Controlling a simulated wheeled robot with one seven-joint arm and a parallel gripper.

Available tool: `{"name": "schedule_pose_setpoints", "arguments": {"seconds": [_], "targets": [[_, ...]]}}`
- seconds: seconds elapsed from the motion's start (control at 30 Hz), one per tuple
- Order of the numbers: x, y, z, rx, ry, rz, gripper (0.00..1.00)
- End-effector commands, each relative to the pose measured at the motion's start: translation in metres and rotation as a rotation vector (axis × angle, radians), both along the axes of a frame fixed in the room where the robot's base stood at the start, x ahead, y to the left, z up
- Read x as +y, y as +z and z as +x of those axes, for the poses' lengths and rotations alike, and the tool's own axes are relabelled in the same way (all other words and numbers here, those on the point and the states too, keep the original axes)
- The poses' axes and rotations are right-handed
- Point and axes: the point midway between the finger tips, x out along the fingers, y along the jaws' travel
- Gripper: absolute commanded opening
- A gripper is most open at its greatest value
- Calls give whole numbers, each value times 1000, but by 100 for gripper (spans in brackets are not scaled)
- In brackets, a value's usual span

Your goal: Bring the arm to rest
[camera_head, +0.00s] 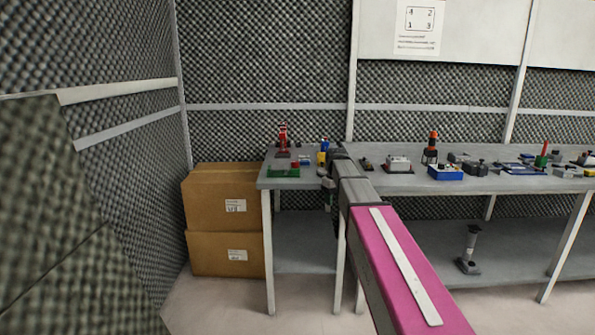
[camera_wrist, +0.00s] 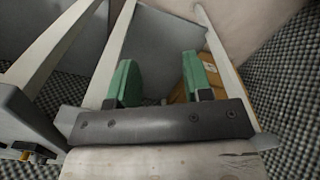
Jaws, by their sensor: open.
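My arm, with a pink link, reaches forward from the lower right of the head view toward the gap between the left table and the long table. My gripper (camera_wrist: 158,62) shows in the wrist view with its two green fingers apart and nothing between them. In the head view my arm's far end hides most of the gripper. The wrist view looks down past the fingers at a grey lower shelf (camera_wrist: 165,42), pale table legs and part of a cardboard box (camera_wrist: 182,92).
The left table (camera_head: 264,180) bears a green tray (camera_head: 284,173) and small parts. The long table (camera_head: 400,187) holds a blue bin (camera_head: 446,173) and several other items. Stacked cardboard boxes (camera_head: 224,253) stand left. Foam walls (camera_head: 265,50) enclose the corner; a foam panel is close at left.

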Motion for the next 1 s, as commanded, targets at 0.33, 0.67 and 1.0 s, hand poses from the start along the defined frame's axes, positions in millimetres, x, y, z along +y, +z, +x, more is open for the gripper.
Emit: {"name": "schedule_pose_setpoints", "arguments": {"seconds": [0.33, 0.67, 1.0], "targets": [[-24, -133, -130, 2, -242, 0, 46], [-39, -209, -244, -1, -451, 1, 46], [-43, -228, -276, -5, -524, 2, 46]]}}
